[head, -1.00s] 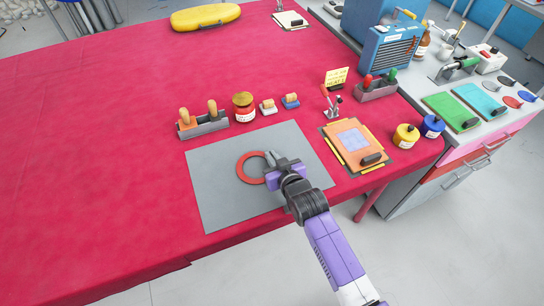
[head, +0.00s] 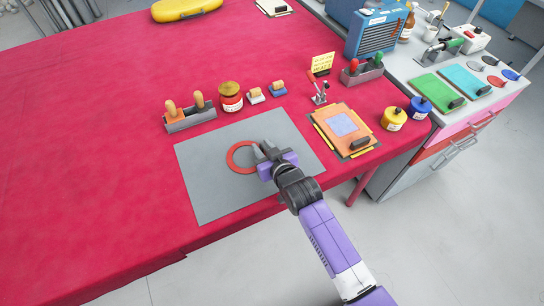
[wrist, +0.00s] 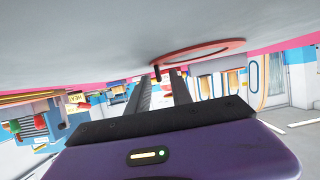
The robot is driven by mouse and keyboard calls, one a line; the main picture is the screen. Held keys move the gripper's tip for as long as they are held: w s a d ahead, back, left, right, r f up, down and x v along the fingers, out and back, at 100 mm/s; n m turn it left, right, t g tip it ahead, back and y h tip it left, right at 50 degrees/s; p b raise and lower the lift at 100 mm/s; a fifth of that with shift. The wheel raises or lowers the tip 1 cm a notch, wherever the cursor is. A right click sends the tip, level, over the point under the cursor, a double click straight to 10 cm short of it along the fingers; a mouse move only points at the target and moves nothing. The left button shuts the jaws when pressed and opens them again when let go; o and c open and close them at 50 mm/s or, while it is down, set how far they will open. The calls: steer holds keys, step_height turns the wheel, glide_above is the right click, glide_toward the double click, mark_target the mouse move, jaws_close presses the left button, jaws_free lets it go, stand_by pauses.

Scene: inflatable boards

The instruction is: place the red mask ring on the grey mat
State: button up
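The red mask ring (head: 230,160) lies flat on the grey mat (head: 215,195), a little left of the mat's middle. In the wrist view, which is upside down, the red ring (wrist: 205,54) shows against the grey surface with a small black tab at its near edge. My gripper (head: 263,150) is low over the mat at the ring's right side. In the wrist view, my gripper's two fingers (wrist: 160,82) stand apart with the tab between or just beyond their tips. I see no finger pressed on it. The ring's right edge is partly hidden by my gripper in the head view.
An orange framed board (head: 347,130) lies right of the mat. Yellow and blue pots (head: 393,120) stand at the right. The red table is clear at left.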

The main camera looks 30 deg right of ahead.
steer(key=v, duration=1.1)
steer(key=shift+r+b, duration=0.1)
steer(key=shift+b, duration=0.2)
steer(key=s, duration=0.4)
steer(key=s+f, duration=0.1)
steer(key=s, duration=0.1)
steer(key=shift+s, duration=0.3)
steer(key=s+r, duration=0.6)
steer(key=s, duration=0.7)
steer(key=s+r+t, duration=0.1)
steer(key=s+r, duration=0.6)
steer(key=s, duration=0.6)
steer(key=shift+s, duration=0.25)
steer(key=shift+d, duration=0.1)
